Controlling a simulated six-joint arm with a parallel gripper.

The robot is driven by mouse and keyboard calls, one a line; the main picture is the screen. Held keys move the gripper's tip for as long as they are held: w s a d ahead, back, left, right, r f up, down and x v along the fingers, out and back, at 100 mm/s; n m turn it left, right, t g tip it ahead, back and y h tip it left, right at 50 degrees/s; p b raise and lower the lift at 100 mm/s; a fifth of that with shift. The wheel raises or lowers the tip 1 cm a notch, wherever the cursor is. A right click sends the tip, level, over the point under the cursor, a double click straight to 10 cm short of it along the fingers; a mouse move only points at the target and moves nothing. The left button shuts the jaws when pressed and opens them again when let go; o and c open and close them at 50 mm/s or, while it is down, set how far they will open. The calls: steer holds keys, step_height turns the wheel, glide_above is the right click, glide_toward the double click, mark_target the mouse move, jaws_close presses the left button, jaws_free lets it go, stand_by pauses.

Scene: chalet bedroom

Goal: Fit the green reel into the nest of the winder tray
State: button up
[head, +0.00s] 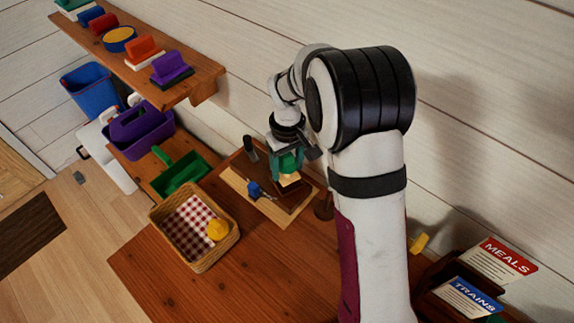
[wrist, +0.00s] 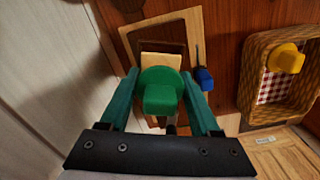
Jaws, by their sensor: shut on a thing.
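The green reel (wrist: 160,92) is held between the two teal fingers of my gripper (wrist: 160,80) in the wrist view. In the head view my gripper (head: 287,162) is over the winder tray, and its fingers and the reel blend together. The winder tray (head: 262,204) is a pale wooden board with a dark recess; it also shows in the wrist view (wrist: 131,45). A pale block (head: 290,180) shows just below the gripper. The reel hides part of the tray, and I cannot tell whether it touches the nest.
A blue-handled piece (wrist: 205,79) lies at the tray's side. A dark post (head: 250,148) stands at its back corner. A wicker basket (head: 162,222) with a yellow reel (head: 217,230) sits to the left. A green dustpan-like tray (head: 181,172) lies behind the basket. The front table is clear.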

steer(key=shift+f, duration=0.55)
steer(key=shift+f, duration=0.5)
steer(key=shift+f, duration=0.1)
steer(key=o, duration=1.4)
steer(key=shift+c, duration=0.2)
